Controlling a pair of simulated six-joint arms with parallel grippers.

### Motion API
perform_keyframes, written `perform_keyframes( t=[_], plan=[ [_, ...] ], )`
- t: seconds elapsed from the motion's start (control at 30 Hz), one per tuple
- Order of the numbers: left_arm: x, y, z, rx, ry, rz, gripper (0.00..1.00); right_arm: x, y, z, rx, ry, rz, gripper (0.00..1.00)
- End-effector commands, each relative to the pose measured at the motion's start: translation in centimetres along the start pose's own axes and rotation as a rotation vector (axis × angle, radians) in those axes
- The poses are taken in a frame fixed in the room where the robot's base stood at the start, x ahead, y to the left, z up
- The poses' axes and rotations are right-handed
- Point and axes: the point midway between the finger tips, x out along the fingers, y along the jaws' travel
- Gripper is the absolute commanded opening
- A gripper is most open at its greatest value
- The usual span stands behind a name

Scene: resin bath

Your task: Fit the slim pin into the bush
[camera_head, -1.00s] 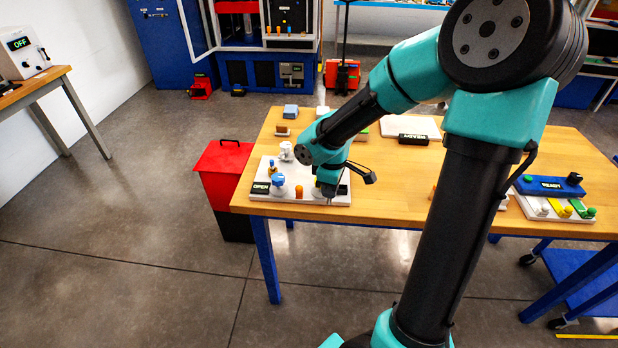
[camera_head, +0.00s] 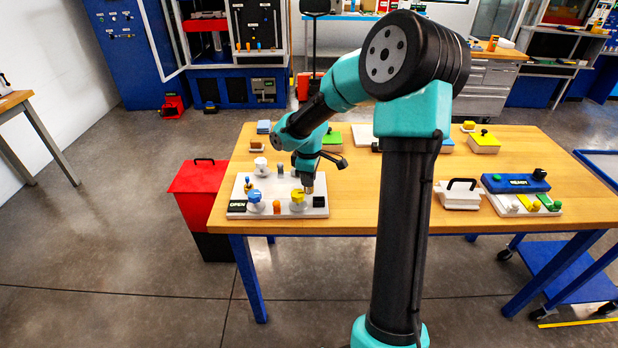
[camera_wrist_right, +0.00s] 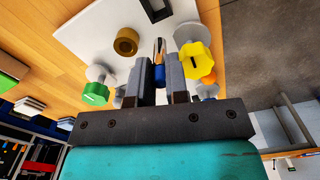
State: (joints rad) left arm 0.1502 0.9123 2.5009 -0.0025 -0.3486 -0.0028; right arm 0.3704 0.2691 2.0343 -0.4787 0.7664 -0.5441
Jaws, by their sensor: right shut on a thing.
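My right gripper (camera_head: 309,188) is low over the right side of a white board (camera_head: 265,213). In the right wrist view, its jaws (camera_wrist_right: 159,68) are shut on the slim pin (camera_wrist_right: 160,46), which has a blue part between the fingers and a bare metal end beyond them. The bush (camera_wrist_right: 126,41), a bronze-brown ring with a dark hole, is on the board just left of the pin in that view. The pin and the bush look apart. I cannot make out the bush in the head view. My left gripper is not in view.
A yellow knob (camera_wrist_right: 196,61) is close beside the jaws; it also shows in the head view (camera_head: 298,196). A green knob (camera_wrist_right: 95,94) is on the other side.

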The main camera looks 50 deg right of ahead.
Motion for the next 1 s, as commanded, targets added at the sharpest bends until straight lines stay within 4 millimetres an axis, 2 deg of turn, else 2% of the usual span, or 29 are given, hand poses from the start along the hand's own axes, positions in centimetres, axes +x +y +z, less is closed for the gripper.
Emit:
perform_keyframes(
  t=[0.1,0.23,0.6,0.73,0.9,1.0],
  plan=[
    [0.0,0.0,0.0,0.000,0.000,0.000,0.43,0.3,2.4,-0.5,0.002,0.000,0.001,0.00],
    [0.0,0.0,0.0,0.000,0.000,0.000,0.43,0.4,3.9,-0.9,0.001,0.001,0.001,0.00],
    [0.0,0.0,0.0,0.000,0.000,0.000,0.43,0.4,4.3,-0.9,0.000,0.000,0.000,0.00],
    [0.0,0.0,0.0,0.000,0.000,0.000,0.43,0.5,5.2,-1.1,0.001,0.000,0.000,0.00],
    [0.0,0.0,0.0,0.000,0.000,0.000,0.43,3.1,5.1,-1.1,0.000,-0.001,-0.002,0.00],
    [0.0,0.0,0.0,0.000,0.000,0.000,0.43,3.9,5.1,-1.1,-0.001,0.000,0.000,0.00]
  ],
)
